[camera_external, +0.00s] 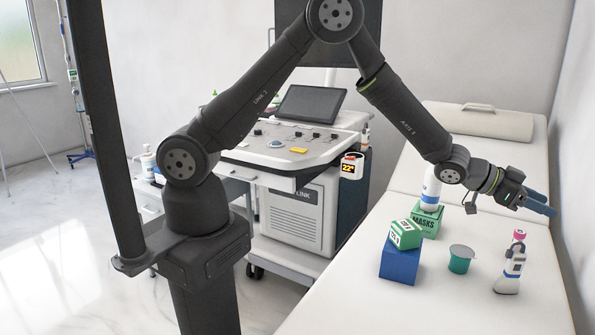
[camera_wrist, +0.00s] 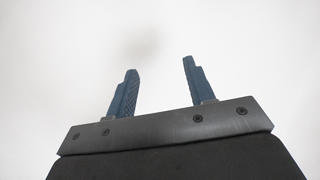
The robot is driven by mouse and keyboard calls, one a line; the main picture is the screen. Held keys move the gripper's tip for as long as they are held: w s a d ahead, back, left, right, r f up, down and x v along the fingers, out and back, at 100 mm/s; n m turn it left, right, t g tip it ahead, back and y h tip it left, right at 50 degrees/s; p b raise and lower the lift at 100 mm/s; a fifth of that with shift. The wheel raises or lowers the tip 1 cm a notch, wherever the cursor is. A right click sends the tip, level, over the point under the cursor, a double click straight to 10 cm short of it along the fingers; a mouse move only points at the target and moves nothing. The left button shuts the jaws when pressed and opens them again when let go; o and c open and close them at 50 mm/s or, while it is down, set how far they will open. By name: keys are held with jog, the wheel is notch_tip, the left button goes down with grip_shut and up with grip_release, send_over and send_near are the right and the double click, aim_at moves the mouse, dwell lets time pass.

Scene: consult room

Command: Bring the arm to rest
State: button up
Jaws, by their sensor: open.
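My gripper (camera_external: 540,205) is at the right, above the white couch (camera_external: 455,295), with its blue fingers pointing right toward the wall. In the wrist view my gripper (camera_wrist: 157,85) has its two fingers apart with nothing between them, against a plain pale surface. My arm is raised and bent, reaching from its column over the couch.
Below and left of my gripper stand a green masks box (camera_external: 427,220) with a white-and-blue bottle (camera_external: 431,188) at it, a blue box (camera_external: 399,263) under a tilted green-and-white box (camera_external: 405,234), a teal cup (camera_external: 461,260) and a white pink-topped bottle (camera_external: 511,265). An ultrasound cart (camera_external: 300,200) stands left.

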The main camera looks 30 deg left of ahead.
jog(key=s+a, duration=0.6)
jog(key=s, duration=0.6)
jog(key=s+a, duration=0.6)
jog(key=s, duration=0.6)
jog(key=shift+a+r+g, duration=0.15)
jog(key=shift+a+g, duration=0.15)
jog(key=shift+a, duration=0.05)
jog(key=shift+d, duration=0.1)
jog(key=w+d, duration=0.5)
jog(key=w, duration=0.4)
jog(key=w+d, duration=0.6)
jog(key=w, duration=0.3)
jog(key=shift+w+d, duration=0.2)
jog(key=shift+d, duration=0.05)
